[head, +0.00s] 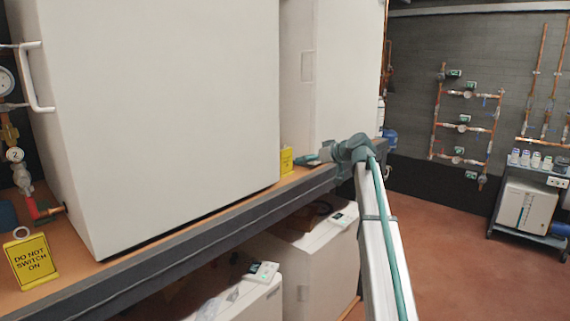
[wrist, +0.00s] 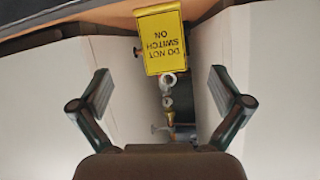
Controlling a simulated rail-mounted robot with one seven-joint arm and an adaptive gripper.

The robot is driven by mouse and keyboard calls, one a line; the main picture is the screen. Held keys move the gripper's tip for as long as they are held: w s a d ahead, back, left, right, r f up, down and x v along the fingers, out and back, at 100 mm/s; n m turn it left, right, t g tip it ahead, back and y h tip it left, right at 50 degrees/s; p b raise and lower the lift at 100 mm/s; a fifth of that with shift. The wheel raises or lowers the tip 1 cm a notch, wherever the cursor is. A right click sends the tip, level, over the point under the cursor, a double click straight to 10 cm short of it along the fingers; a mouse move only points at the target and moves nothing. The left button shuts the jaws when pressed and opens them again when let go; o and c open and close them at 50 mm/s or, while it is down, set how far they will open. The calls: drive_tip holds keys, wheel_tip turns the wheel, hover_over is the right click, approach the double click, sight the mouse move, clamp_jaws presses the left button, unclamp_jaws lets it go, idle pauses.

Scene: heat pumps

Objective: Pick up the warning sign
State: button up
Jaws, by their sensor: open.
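A yellow warning sign (head: 286,162) stands on the bench between two white cabinets in the head view. In the wrist view the yellow warning sign (wrist: 162,42) appears upside down and reads "DO NOT SWITCH ON". My gripper (wrist: 161,80) is open and empty. Its two fingers are spread to the left and right of the sign in that view, with a gap on each side. In the head view my gripper (head: 313,160) is just right of this sign, at the bench edge. A second yellow warning sign (head: 32,262) stands at the near left.
Large white cabinets (head: 160,110) and (head: 340,75) flank the sign closely. The wooden bench (head: 180,231) has a dark front edge. Pipes and fittings (wrist: 169,100) show behind the sign in the wrist view. A wheeled cart (head: 527,207) stands at right; the red floor between is clear.

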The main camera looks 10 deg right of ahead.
sight(287, 161)
drive_tip(key=shift+w+a+r+n+y, duration=0.25)
drive_tip(key=shift+w+a+n+y, duration=0.2)
drive_tip(key=shift+n, duration=0.45)
drive_tip(key=shift+w+a, duration=0.15)
drive_tip(key=shift+a, duration=0.05)
drive_tip(key=p+x, duration=0.2)
drive_tip(key=x, duration=0.3)
drive_tip(key=shift+d+f, duration=0.15)
drive_tip(key=p+x, duration=0.2)
drive_tip(key=x, duration=0.2)
drive_tip(key=shift+w+p, duration=0.3)
drive_tip(key=shift+w+a+f, duration=0.25)
drive_tip(key=shift+f, duration=0.05)
drive_tip(key=shift+c, duration=0.3)
drive_tip(key=c, duration=1.2)
